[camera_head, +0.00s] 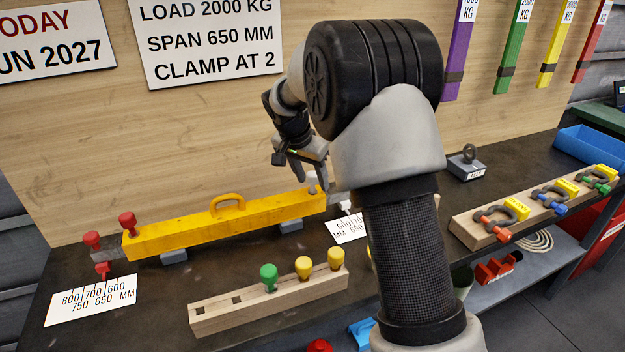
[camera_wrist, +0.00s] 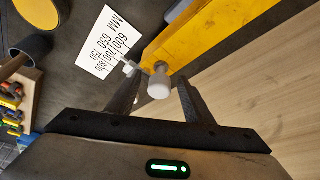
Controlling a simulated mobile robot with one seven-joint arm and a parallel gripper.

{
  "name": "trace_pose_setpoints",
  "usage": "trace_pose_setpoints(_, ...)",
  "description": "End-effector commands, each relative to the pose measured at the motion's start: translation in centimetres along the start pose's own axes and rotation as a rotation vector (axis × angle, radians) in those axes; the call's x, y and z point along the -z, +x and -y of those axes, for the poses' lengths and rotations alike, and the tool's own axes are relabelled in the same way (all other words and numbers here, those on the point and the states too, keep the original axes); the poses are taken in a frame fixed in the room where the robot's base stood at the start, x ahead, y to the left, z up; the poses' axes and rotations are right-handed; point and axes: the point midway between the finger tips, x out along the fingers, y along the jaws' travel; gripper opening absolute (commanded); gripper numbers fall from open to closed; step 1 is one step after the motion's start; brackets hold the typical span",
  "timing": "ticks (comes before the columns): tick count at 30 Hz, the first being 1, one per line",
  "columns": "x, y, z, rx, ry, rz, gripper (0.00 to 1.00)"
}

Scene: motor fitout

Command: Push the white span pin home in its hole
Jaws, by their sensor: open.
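The white span pin (camera_head: 312,181) stands at the right end of the yellow beam (camera_head: 170,231). Its round white head (camera_wrist: 159,87) shows in the wrist view, close to the beam's end. The hole under it is hidden, and I cannot tell how deep the pin sits. My gripper (camera_head: 302,172) is just above the beam's right end. In the wrist view its two fingers (camera_wrist: 159,92) are apart, one on each side of the pin head. I cannot tell whether either finger touches it.
Two red pins (camera_head: 127,223) stand at the beam's left end. A white pointer (camera_wrist: 129,68) and scale card (camera_wrist: 108,42) lie beside the white pin. A wooden rack (camera_head: 235,308) with green and yellow pins stands in front. The wooden back wall is close behind the beam.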

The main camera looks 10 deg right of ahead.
Motion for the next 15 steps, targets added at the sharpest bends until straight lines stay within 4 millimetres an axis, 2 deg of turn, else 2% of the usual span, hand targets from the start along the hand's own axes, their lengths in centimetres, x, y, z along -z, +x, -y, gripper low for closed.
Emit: trace_pose_setpoints(15,0.1,-12.2,0.1,0.003,0.000,-0.003,0.47)
